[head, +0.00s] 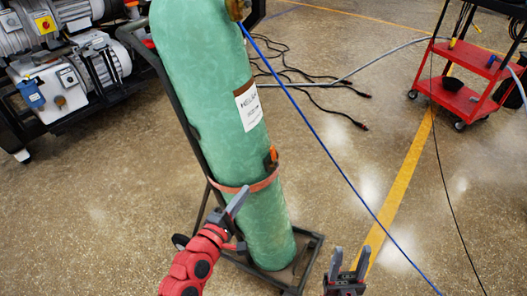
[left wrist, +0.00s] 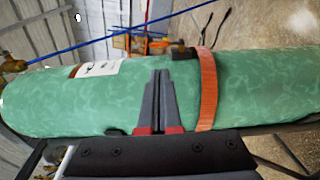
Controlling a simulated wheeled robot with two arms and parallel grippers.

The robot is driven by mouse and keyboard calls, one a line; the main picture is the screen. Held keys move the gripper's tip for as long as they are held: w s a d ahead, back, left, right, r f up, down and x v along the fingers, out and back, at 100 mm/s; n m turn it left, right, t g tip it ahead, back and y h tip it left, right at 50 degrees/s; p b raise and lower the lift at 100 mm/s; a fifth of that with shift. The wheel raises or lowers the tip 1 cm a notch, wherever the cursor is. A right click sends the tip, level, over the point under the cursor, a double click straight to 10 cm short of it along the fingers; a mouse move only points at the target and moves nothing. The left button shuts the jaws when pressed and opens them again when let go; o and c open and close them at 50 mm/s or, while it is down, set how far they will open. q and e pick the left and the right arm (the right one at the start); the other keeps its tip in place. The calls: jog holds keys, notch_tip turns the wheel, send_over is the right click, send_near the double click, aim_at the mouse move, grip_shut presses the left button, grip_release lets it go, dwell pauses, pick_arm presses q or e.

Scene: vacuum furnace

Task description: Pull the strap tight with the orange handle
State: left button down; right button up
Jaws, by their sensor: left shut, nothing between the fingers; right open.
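A tall green gas cylinder (head: 215,110) with a white label stands on a dark hand cart (head: 312,262). An orange-red strap (head: 232,189) runs around its lower part and also shows in the left wrist view (left wrist: 208,90). The small orange handle (head: 271,155) sits at the strap's right side, with a dark buckle (left wrist: 183,52) by the strap in the left wrist view. My left gripper (head: 241,197) is shut and empty, in front of the cylinder beside the strap; contact cannot be told. It also shows in the left wrist view (left wrist: 158,75). My right gripper (head: 348,255) is open and empty, right of the cart base.
A blue hose (head: 330,155) runs from the cylinder's top down to the lower right. Pump machinery (head: 70,75) stands at the upper left. A red cart (head: 462,95) stands at the upper right, and black cables (head: 290,75) lie behind the cylinder. The floor right of the cylinder is mostly clear.

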aim_at(272, 155)
pick_arm(q)
jog(key=p+x, duration=0.1)
jog(key=x, duration=1.3)
jog(key=shift+s+d+r, duration=0.1)
jog(key=shift+r, duration=0.05)
